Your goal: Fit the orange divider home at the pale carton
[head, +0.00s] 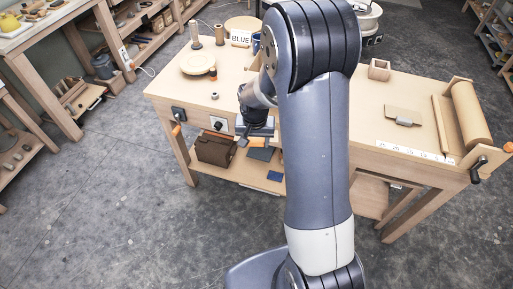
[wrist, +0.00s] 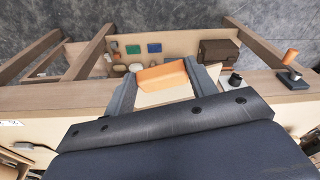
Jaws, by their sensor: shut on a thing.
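My gripper (wrist: 163,84) is shut on the orange divider (wrist: 162,76), which shows between its two fingers in the wrist view. The gripper is in front of the workbench's front edge, above the lower shelf.
The bench (head: 300,120) carries a round wooden piece (head: 198,63), a BLUE sign (head: 240,38) and a paper roll (head: 470,115). Orange-handled fittings stick out along its front.

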